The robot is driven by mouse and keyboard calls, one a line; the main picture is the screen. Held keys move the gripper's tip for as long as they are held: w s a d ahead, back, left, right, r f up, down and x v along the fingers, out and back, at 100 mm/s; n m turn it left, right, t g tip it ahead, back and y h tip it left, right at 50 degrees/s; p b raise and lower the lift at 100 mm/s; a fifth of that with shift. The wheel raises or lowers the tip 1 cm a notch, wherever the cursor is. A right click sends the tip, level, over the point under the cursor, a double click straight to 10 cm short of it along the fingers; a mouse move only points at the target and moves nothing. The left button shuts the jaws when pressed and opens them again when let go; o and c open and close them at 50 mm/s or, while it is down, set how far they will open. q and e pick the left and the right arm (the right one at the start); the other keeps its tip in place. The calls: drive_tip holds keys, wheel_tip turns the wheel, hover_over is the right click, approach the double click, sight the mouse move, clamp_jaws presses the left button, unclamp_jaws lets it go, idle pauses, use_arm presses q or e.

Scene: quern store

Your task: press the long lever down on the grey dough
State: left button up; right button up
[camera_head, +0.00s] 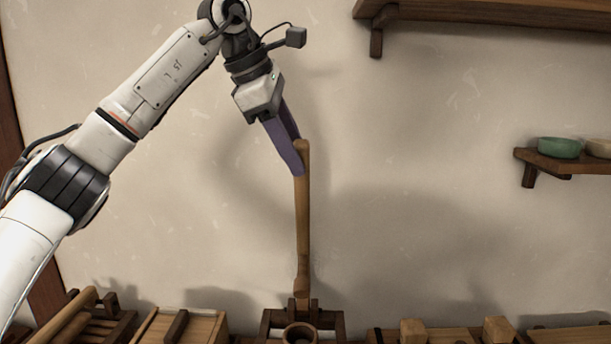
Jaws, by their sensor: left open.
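The long wooden lever (302,222) stands nearly upright against the wall, its lower end at a dark wooden frame (338,326). A round wooden cup (300,330) sits in the front of that frame, cut off by the bottom edge. I cannot make out the grey dough. My left gripper (297,160) reaches down from the upper left, its purple fingers at the lever's top end. It is open; one finger shows left of the lever top, and I cannot tell whether it touches. My right gripper is out of view.
Wooden boxes and racks (190,325) stand low at the left, and wooden pieces (450,334) at the lower right. A shelf (480,10) juts out at the top right. A smaller shelf (565,166) holds a green bowl (559,148). The wall between is bare.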

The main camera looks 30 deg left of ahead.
sight(308, 196)
use_arm(q)
drive_tip(key=x, duration=0.6)
drive_tip(key=shift+w+f, duration=0.1)
drive_tip(key=shift+f, duration=0.05)
drive_tip(key=shift+c, duration=0.4)
drive_tip(key=shift+d, duration=0.1)
clamp_jaws()
